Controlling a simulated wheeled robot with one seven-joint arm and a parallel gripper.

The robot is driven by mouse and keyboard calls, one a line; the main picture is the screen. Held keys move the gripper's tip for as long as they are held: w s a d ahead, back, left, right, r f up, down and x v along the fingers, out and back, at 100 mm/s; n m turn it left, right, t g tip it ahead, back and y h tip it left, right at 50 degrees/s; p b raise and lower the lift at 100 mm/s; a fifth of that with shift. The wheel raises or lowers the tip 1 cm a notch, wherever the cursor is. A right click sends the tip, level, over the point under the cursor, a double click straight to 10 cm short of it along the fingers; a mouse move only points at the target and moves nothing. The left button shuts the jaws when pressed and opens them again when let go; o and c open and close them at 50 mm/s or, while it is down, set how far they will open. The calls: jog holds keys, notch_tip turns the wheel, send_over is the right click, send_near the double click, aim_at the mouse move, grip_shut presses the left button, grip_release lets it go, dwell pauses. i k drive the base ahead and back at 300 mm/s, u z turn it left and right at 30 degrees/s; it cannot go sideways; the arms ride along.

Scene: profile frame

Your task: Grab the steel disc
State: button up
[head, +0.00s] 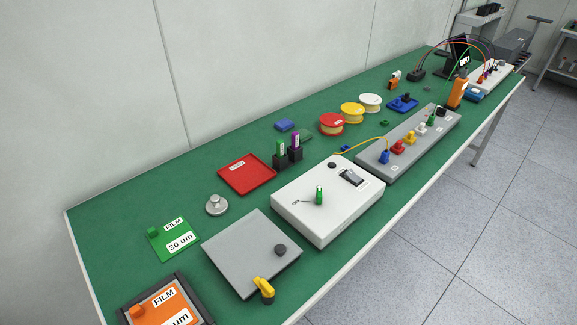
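The steel disc (216,206) is a small round silver piece with a raised knob on top. It lies flat on the green table top (120,210) at the left, in the head view. It sits apart from its neighbours, between the red tray (246,175) and the green film card (172,240). Nothing covers it. My gripper is not in view.
A grey plate (250,250) with a dark knob and yellow clip lies in front of the disc. A white box (328,200) stands right of it. The orange film card (165,305) is at the near left. Spools, a connector strip (408,145) and wires fill the far right.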

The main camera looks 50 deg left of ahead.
aim_at(216, 206)
jog(key=i, duration=0.7)
jog(key=u, duration=3.05)
jog(key=i, duration=0.5)
jog(key=u, duration=0.05)
